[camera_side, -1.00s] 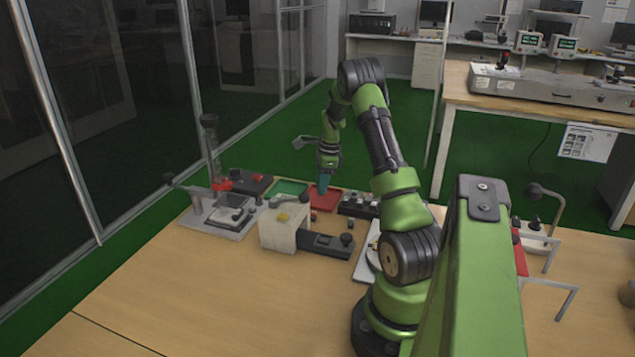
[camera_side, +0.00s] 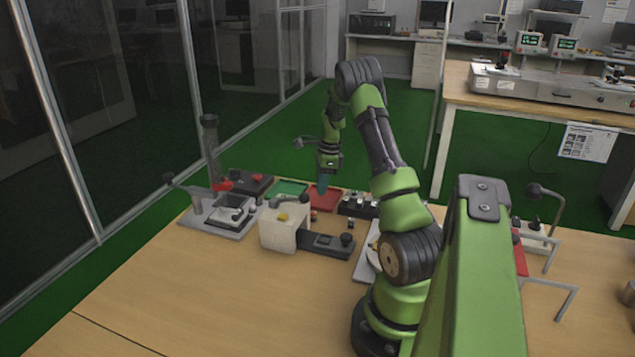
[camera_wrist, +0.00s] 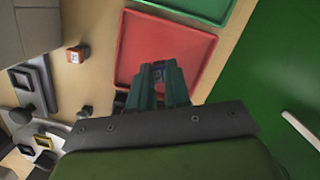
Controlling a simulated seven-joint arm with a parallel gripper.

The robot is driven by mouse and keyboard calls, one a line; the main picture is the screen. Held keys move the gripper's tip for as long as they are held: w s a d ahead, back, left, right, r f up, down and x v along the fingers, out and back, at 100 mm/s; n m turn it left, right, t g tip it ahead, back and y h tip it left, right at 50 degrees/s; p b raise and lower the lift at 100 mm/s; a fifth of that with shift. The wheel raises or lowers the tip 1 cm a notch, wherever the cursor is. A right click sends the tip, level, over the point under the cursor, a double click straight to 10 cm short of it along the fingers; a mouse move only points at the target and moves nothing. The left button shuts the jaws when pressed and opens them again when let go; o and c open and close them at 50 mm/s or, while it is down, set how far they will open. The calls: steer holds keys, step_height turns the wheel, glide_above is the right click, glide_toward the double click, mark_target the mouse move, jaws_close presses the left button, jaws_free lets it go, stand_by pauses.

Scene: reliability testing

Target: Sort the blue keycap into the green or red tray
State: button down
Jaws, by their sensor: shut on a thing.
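My gripper (camera_wrist: 162,76) is shut on the blue keycap (camera_wrist: 159,72), a small dark blue piece between the teal fingertips in the wrist view. The gripper is over the red tray (camera_wrist: 130,60). In the side view my gripper (camera_side: 324,190) points down at the red tray (camera_side: 329,203), and the keycap is too small to make out there. The green tray (camera_side: 288,187) lies left of the red one; it also shows at the top of the wrist view (camera_wrist: 205,8). I cannot tell the exact height of the keycap above the tray.
A small red-and-white cube (camera_wrist: 77,55) lies on the table beside the red tray. A white block fixture (camera_side: 280,232) and a grey lever press (camera_side: 215,218) stand nearer. A black button box (camera_side: 357,205) is right of the tray. The front left table is clear.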

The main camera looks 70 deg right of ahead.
steer(key=shift+f, duration=0.8)
stand_by(0.6)
steer(key=c, duration=1)
jaws_free()
steer(key=shift+r, duration=3)
